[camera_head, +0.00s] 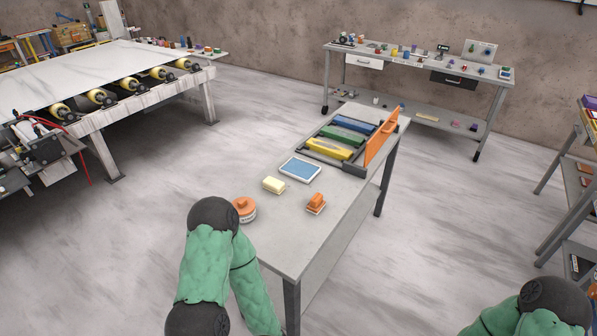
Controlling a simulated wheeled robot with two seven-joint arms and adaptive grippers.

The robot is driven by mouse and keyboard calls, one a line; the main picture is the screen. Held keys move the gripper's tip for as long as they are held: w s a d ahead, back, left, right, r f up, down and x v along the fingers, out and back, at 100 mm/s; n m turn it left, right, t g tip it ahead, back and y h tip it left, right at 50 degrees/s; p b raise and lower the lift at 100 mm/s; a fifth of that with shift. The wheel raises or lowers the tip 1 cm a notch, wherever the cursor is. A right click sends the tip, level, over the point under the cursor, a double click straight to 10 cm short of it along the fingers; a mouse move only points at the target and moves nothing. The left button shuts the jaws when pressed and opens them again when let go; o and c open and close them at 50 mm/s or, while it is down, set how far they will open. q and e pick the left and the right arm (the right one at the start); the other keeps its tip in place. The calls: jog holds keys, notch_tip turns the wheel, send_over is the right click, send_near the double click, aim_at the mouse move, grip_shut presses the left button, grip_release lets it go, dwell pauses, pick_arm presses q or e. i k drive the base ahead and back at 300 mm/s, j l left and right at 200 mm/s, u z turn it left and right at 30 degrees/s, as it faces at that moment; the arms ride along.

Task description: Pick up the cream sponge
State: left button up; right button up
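The cream sponge (273,185) is a small pale yellow block lying on the grey narrow table (330,215). It lies behind an orange-lidded round tub and in front of a blue pad, with clear table around it. Only green and black links of my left arm show, at the bottom left of the middle, in front of the table's near end. Part of my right arm shows at the bottom right corner. Neither gripper can be seen.
The orange-lidded tub (244,209), an orange-handled tool (316,203) and the blue pad (300,169) stand near the sponge. Behind them is a rack with yellow (328,149), green and blue items, beside an orange panel (381,139). Open floor surrounds the table.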

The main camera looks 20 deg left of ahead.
aim_at(276, 185)
jog(key=u, duration=0.95)
jog(key=i+j+u, duration=0.25)
jog(key=u, duration=0.2)
jog(key=i+j+u, duration=0.15)
jog(key=i+u, duration=0.7)
jog(key=i+z, duration=0.1)
jog(key=i, duration=0.35)
jog(key=i+j+z, duration=0.15)
jog(key=i, duration=0.3)
jog(key=i+j+z, duration=0.1)
jog(key=i, duration=0.4)
jog(key=i+j+z, duration=0.15)
jog(key=i, duration=0.3)
jog(key=i+z, duration=0.25)
jog(key=z, duration=0.25)
jog(key=i+z, duration=0.3)
jog(key=z, duration=0.2)
jog(key=i+j+z, duration=0.15)
jog(key=z, duration=0.35)
jog(key=i+j+z, duration=0.3)
jog(key=z, duration=0.2)
